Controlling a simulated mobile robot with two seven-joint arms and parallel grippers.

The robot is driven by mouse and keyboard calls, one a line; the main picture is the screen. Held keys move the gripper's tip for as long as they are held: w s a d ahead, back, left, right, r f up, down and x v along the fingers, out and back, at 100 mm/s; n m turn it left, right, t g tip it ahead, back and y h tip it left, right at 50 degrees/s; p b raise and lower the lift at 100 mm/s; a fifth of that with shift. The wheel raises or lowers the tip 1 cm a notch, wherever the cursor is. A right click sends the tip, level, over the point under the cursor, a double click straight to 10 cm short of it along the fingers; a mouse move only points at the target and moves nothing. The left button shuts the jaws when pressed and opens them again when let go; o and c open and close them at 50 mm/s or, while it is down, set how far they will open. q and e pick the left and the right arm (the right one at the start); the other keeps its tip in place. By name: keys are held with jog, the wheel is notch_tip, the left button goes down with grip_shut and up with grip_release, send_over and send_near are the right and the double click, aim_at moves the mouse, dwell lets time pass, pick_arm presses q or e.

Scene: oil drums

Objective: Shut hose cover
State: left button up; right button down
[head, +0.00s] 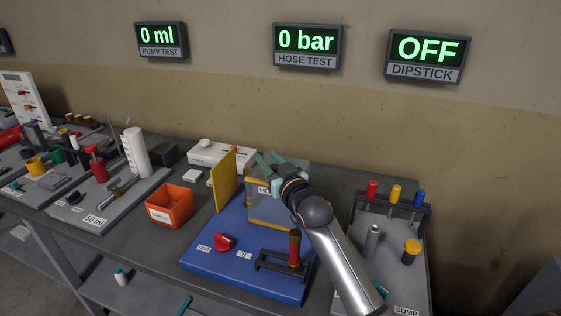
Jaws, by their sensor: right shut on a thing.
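The hose station is a blue base (205,262) on the bench. A yellow panel (226,182) stands upright at its left back. Beside it is a clear panel with a yellow frame (266,222) and a partly hidden label that starts with "HO". My right gripper (268,160) is at the top of this clear panel, its teal fingers pointing up and left. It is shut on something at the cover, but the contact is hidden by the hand. My right forearm hides the right side of the station. My left gripper is not in view.
A red knob (223,241) and a red-handled lever (294,250) are at the front of the base. An orange bin (170,205) stands to the left. A rack with coloured caps (396,195) is to the right. The hose test display (307,45) reads 0 bar.

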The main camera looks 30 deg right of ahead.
jog(key=c, duration=0.6)
grip_release()
jog(key=shift+s, duration=0.15)
jog(key=s+a, duration=0.1)
jog(key=s, duration=1.1)
jog(key=shift+b, duration=0.35)
jog(key=shift+s, duration=0.1)
